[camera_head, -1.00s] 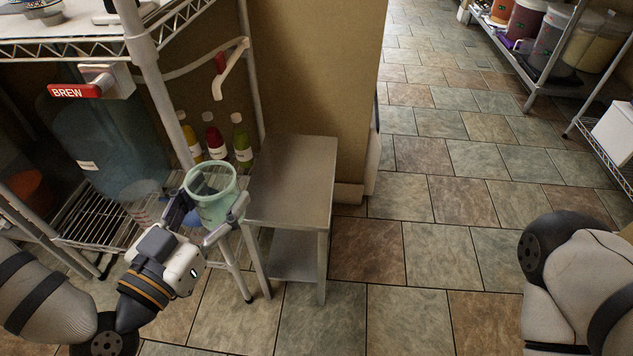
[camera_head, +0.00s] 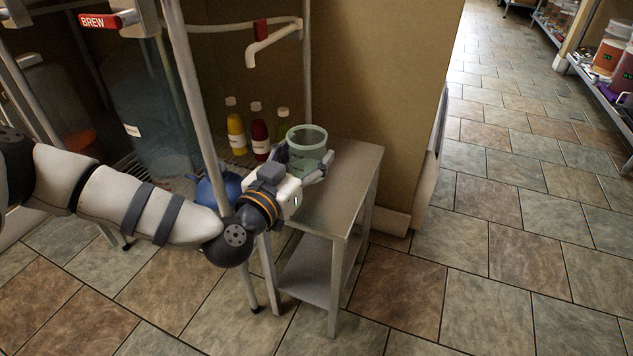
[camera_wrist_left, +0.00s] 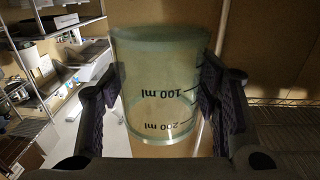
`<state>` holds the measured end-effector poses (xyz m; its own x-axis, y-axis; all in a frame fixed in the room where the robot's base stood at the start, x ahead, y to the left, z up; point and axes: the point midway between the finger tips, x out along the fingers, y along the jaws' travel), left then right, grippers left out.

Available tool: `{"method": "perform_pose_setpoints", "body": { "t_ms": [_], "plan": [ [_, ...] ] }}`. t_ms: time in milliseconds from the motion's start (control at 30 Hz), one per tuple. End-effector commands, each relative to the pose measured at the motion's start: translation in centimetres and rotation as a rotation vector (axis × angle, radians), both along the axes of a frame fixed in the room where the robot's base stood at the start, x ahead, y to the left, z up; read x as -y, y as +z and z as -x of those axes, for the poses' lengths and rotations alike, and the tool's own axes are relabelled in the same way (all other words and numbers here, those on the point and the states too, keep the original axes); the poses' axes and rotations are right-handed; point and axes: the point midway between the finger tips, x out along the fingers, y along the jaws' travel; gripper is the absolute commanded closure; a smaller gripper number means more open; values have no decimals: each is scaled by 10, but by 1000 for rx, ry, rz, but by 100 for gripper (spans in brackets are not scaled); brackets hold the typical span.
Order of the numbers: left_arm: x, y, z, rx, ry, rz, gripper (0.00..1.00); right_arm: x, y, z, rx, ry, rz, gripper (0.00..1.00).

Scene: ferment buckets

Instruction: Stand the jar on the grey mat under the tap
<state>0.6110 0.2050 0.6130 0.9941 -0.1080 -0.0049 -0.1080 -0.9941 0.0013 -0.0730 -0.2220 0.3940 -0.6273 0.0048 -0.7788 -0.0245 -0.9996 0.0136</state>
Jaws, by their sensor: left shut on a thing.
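The jar (camera_head: 307,152) is a pale green, see-through vessel with an open top. My left gripper (camera_head: 304,163) is shut on its sides and holds it roughly upright over the back left part of a small steel table. I cannot tell whether its base touches the table. In the left wrist view the jar (camera_wrist_left: 155,85) sits between both fingers, with 100 ml and 200 ml marks. A white pipe tap (camera_head: 272,42) with a red handle is above and behind the jar. I cannot make out a grey mat. My right gripper is out of view.
The steel table (camera_head: 350,185) has bare room right of the jar. Several bottles (camera_head: 260,135) stand behind the jar to the left. A rack post (camera_head: 192,85) rises left of the gripper. A red BREW handle (camera_head: 98,21) is at upper left. The tiled floor is clear at right.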

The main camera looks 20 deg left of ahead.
Motion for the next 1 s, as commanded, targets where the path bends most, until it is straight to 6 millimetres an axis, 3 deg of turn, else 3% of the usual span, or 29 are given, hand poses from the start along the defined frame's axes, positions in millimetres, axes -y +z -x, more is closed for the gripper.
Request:
{"method": "perform_pose_setpoints", "body": {
  "t_ms": [33,267,433,800,833,900,1000],
  "plan": [
    [0,-18,-8,-3,1,0,82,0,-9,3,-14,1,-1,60],
    [1,-34,-27,2,1,0,82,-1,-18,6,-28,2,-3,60],
    [1,-67,-30,-2,0,1,82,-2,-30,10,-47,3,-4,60],
    [1,-68,-30,5,0,1,82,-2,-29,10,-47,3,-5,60],
    [1,-68,-30,4,0,0,37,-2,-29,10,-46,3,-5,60],
    [1,-68,-29,4,0,0,24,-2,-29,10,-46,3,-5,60],
    [1,-68,-29,4,0,0,24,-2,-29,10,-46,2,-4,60]
  ]
}}
